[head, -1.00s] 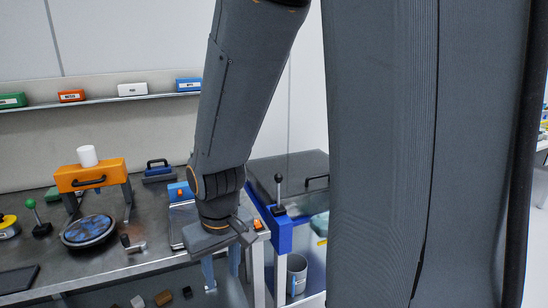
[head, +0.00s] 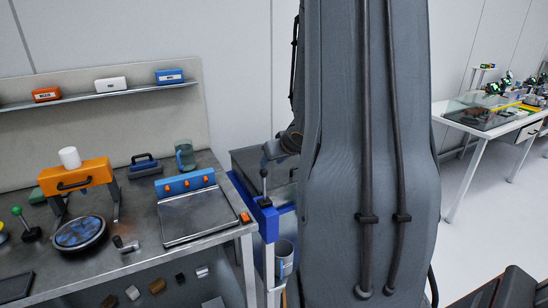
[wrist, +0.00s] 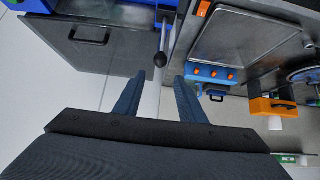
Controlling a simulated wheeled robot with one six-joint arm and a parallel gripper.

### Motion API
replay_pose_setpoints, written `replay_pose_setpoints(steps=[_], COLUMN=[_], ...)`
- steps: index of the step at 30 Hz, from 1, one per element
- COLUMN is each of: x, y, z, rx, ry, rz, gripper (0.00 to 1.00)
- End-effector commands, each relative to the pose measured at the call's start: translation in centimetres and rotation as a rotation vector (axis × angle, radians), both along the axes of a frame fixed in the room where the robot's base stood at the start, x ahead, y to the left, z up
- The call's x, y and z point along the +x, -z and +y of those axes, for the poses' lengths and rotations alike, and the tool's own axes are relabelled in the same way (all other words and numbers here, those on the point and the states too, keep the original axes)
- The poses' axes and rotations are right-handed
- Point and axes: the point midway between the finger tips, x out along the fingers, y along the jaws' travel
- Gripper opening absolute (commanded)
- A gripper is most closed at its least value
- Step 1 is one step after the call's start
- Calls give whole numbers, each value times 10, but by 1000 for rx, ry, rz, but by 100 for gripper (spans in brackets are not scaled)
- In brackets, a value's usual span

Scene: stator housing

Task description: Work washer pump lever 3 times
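In the wrist view, which is upside down, the lever (wrist: 161,52) shows just beyond the fingertips. My gripper (wrist: 160,80) is open with nothing between its two blue-grey fingers. The ball lines up roughly with the gap between them but appears apart from them. In the head view my arm hides the gripper and most of the washer.
The steel bench at left holds a flat tray scale (head: 198,213) with a blue back, a blue-green mug (head: 185,155) and an orange frame (head: 75,177). A bucket (head: 284,257) sits below the lever. The floor at right is clear before a white table (head: 492,130).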

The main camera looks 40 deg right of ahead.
Motion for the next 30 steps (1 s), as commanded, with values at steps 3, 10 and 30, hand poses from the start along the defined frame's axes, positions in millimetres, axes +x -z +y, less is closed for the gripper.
replay_pose_setpoints(steps=[3,10,30], x=[2,13,47], y=[4,16,50], z=[-2,-4,-12], rx=[1,1,0], ry=[-1,-1,-1], rz=[-1,-1,-1], gripper=[37,37,37])
